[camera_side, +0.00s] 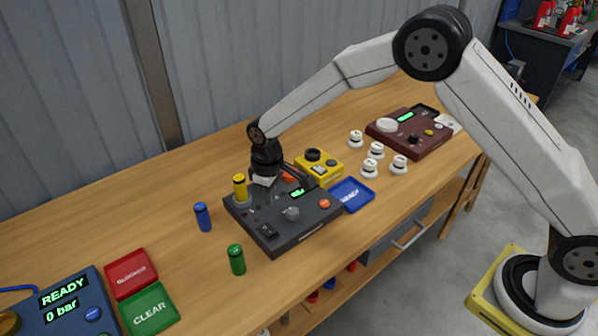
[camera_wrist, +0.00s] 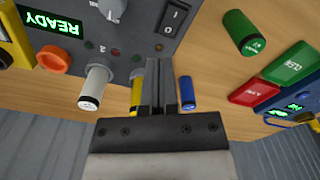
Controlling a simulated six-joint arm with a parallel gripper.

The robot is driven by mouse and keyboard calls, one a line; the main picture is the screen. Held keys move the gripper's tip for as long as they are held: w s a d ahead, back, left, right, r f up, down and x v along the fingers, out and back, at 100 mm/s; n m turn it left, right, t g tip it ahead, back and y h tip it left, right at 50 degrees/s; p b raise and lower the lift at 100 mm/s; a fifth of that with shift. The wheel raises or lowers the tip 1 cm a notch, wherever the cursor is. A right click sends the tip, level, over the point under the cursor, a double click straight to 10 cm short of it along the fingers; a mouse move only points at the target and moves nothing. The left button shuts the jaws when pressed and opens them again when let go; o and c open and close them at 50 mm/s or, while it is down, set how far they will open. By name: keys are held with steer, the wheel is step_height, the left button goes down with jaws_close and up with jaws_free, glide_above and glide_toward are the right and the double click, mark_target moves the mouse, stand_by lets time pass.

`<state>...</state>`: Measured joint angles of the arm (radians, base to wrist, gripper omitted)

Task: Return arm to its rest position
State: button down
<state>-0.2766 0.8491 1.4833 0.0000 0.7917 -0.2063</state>
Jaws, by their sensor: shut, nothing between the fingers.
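My gripper (camera_wrist: 157,78) is shut and empty. In the side view my gripper (camera_side: 264,190) hangs low at the rear left of a dark grey test box (camera_side: 285,237), next to a yellow cylinder (camera_side: 240,188) standing on that box. I cannot tell whether the fingers touch the box. In the wrist view the shut fingers lie between the yellow cylinder (camera_wrist: 137,92) and a blue cylinder (camera_wrist: 186,92). The blue cylinder (camera_side: 203,216) and a green cylinder (camera_side: 237,259) stand on the wooden bench. My arm stretches from the right, bent at its elbow.
A yellow device (camera_side: 320,166) and a blue tray (camera_side: 352,194) sit right of the box. Several white caps (camera_side: 370,169) and a maroon box (camera_side: 405,137) stand farther right. Red (camera_side: 131,272) and green (camera_side: 149,310) trays and a blue READY unit (camera_side: 65,303) are at front left. The back-left bench is clear.

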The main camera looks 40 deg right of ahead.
steer(key=s+d+r+m+t, duration=0.1)
steer(key=s+d+r+m, duration=0.1)
steer(key=s+d+r, duration=0.2)
steer(key=s+d+r+m+t, duration=0.1)
steer(key=s+d+r+m, duration=0.2)
steer(key=s+d, duration=0.7)
steer(key=s, duration=0.8)
steer(key=shift+s+d+r+m, duration=0.2)
steer(key=shift+s+r+m, duration=0.1)
steer(key=shift+s+r, duration=0.1)
